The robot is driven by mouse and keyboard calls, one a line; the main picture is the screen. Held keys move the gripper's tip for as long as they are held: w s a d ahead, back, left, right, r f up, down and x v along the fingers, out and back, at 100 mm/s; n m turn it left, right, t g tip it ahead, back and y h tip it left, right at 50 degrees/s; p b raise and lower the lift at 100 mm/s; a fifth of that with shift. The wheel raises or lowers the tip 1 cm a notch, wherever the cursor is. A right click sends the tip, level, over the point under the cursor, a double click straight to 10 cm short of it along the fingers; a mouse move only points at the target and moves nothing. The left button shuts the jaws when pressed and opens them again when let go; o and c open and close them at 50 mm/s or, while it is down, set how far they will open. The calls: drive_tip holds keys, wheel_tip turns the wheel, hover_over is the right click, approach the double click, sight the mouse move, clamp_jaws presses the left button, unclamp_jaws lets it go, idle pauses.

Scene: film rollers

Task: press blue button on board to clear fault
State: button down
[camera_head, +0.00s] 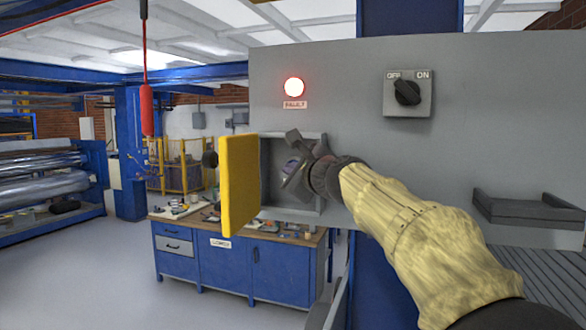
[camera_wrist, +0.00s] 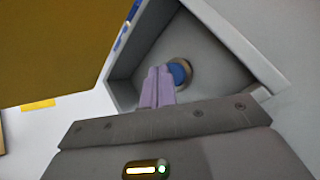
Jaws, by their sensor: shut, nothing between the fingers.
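The blue button (camera_wrist: 180,72), ringed in metal, sits on the back wall of a grey recessed box (camera_head: 322,150) in the board (camera_head: 350,75). My gripper (camera_head: 291,166) reaches into the box. In the wrist view its pale purple fingers (camera_wrist: 159,75) are shut together and empty, with the tips just left of the button and partly over its edge. I cannot tell whether they touch it. In the head view the button is hidden behind my gripper. The box's yellow door (camera_head: 238,185) stands open to the left. The fault lamp (camera_head: 294,87) glows red above the box.
An OFF/ON rotary switch (camera_head: 407,92) is at the board's upper right. A dark ledge (camera_head: 528,208) juts out at the lower right. A blue workbench (camera_head: 225,265) stands behind at lower left. The box walls and open door closely bound my gripper.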

drive_tip(key=shift+w+d, duration=0.2)
drive_tip(key=shift+w, duration=0.2)
idle(0.7)
drive_tip(key=shift+s, duration=0.1)
drive_tip(key=shift+s+a, duration=0.25)
drive_tip(key=shift+s, duration=0.45)
drive_tip(key=s, duration=0.1)
drive_tip(key=s+a, duration=0.1)
drive_tip(key=s, duration=0.2)
drive_tip(key=shift+s+a, duration=0.4)
drive_tip(key=shift+w, duration=0.1)
idle(0.7)
